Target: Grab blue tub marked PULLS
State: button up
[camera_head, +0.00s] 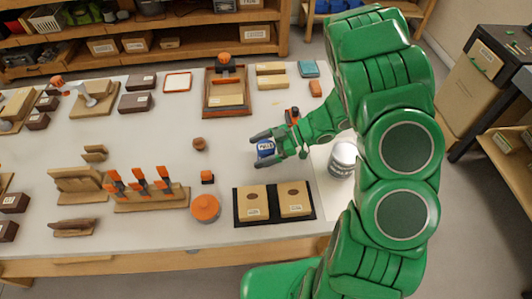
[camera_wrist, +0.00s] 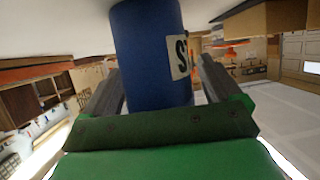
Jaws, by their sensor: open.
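The blue tub (camera_head: 265,148) has a white label and stands on the white bench top. In the wrist view the tub (camera_wrist: 150,60) is large and close, with part of a label showing an "S" on its right side. My gripper (camera_head: 262,146) is open, with one finger on each side of the tub. In the wrist view the fingers of my gripper (camera_wrist: 155,85) flank the tub. A gap shows at the left finger; I cannot tell whether the right finger touches it.
A black tray (camera_head: 274,220) with two tan boxes lies in front of the tub. An orange round container (camera_head: 205,208) and a small brown pot (camera_head: 199,144) are to the left. A silver can (camera_head: 342,158) stands to the right, close to my arm. Bench top around the tub is clear.

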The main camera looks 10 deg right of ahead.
aim_at(261, 147)
jog(key=shift+c, duration=0.3)
jog(key=c, duration=1.1)
jog(key=shift+r, duration=0.15)
jog(key=shift+r, duration=0.55)
notch_tip(261, 147, up, 2)
jog(key=s+d+r, duration=0.1)
jog(key=s+r, duration=0.2)
jog(key=s, duration=0.1)
jog(key=s+d+r, duration=0.1)
jog(key=s+r, duration=0.2)
jog(key=s, duration=0.2)
jog(key=s+d+r, duration=0.1)
jog(key=s+r, duration=0.2)
jog(key=s, duration=0.1)
jog(key=shift+s+r, duration=0.3)
jog(key=shift+s, duration=0.05)
